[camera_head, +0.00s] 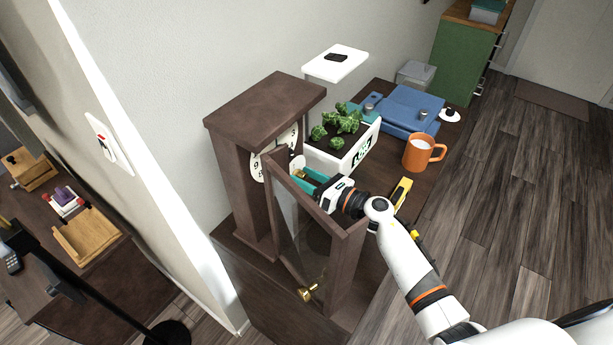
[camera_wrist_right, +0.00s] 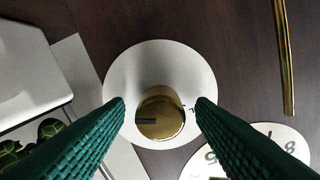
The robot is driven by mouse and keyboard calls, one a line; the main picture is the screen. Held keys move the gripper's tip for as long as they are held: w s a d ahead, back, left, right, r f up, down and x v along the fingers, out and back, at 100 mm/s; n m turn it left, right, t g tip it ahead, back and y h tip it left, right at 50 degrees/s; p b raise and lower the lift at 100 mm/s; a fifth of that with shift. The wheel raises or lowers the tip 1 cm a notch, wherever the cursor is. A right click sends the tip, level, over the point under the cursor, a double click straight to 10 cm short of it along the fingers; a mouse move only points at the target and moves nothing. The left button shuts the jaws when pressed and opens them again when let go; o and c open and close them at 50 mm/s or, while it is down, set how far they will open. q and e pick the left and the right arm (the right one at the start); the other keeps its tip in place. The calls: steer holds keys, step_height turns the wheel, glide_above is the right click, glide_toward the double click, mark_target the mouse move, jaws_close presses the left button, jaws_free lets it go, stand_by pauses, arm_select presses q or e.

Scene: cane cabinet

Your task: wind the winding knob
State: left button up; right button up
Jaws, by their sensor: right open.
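The dark brown wooden clock (camera_head: 265,105) stands against the wall, its glass-paned door (camera_head: 343,262) swung open. The brass winding knob (camera_wrist_right: 160,116) shows in the right wrist view, in front of a white round plate (camera_wrist_right: 160,60). My right gripper (camera_wrist_right: 160,106) is open, with its green ribbed fingers on either side of the knob; I cannot tell whether they touch it. My left gripper is not in view.
The numbered clock face (camera_head: 258,168) is close to the gripper. A white planter (camera_head: 335,158) with green plants, an orange mug (camera_head: 420,153), a blue case (camera_head: 405,108) and a yellow tool (camera_head: 401,192) stand to the right. The open door is close beside my right arm.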

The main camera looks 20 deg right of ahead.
steer(key=c, duration=1)
steer(key=shift+m, duration=0.4)
steer(key=m+p, duration=0.1)
steer(key=m, duration=0.3)
steer(key=shift+m, duration=0.3)
steer(key=m+p, duration=0.1)
steer(key=m, duration=0.4)
steer(key=shift+d+p, duration=0.1)
steer(key=shift+p, duration=0.3)
steer(key=m+p, duration=0.1)
steer(key=m, duration=0.4)
steer(key=shift+f+m, duration=0.15)
steer(key=shift+m, duration=0.25)
steer(key=m+p, duration=0.1)
steer(key=m, duration=0.4)
steer(key=shift+f+m+p, duration=0.15)
steer(key=shift+m+p, duration=0.15)
